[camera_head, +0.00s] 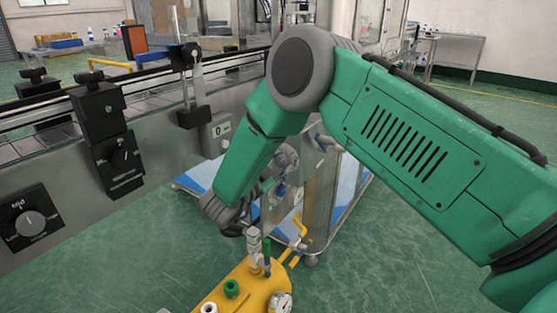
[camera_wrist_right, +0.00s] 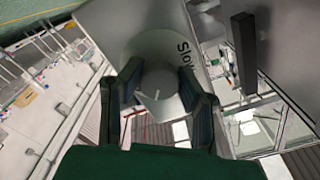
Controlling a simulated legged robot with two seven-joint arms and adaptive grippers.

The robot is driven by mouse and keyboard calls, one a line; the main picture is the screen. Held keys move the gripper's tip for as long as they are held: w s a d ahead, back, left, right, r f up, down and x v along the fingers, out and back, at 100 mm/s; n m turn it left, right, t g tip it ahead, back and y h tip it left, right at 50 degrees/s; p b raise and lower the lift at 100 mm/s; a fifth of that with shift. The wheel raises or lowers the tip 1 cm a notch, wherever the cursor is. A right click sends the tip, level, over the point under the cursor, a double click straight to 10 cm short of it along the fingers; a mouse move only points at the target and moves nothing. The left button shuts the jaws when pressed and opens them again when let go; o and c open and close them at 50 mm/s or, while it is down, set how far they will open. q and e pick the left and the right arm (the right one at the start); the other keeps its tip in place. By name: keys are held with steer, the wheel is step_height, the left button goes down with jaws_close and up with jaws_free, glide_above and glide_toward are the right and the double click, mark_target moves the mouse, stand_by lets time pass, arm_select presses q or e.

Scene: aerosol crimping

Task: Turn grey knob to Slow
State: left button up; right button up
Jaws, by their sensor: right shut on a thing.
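A round grey knob (camera_wrist_right: 157,84) stands on a grey panel (camera_wrist_right: 130,25) in the right wrist view. The word "Slow" is printed on the panel just above and right of the knob. My right gripper (camera_wrist_right: 160,76) has its dark fingers on either side of the knob and is shut on it. A small light mark shows on the knob's face, pointing toward the bottom. In the head view, my green right arm reaches down to the middle; its fingers and this knob cannot be made out there. My left gripper is out of view.
A black dial plate (camera_head: 33,222) marked "Mid" is on the conveyor's side at left. A yellow tank (camera_head: 240,291) with fittings stands below my arm. Green floor is open at bottom left.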

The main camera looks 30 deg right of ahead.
steer(key=n+p, duration=0.3)
steer(key=shift+r, duration=0.3)
steer(key=n+p, duration=0.3)
steer(key=n, duration=0.1)
steer(key=shift+d+n, duration=0.1)
steer(key=shift+n, duration=0.3)
steer(key=n+p, duration=0.2)
steer(key=n, duration=0.2)
steer(key=n+p, duration=0.1)
steer(key=n, duration=0.3)
steer(key=shift+w+f+n, duration=0.1)
steer(key=shift+n, duration=0.2)
jaws_close()
steer(key=shift+n, duration=0.3)
steer(key=shift+f, duration=0.1)
steer(key=o, duration=1)
jaws_free()
steer(key=shift+o, duration=0.8)
steer(key=shift+f, duration=0.1)
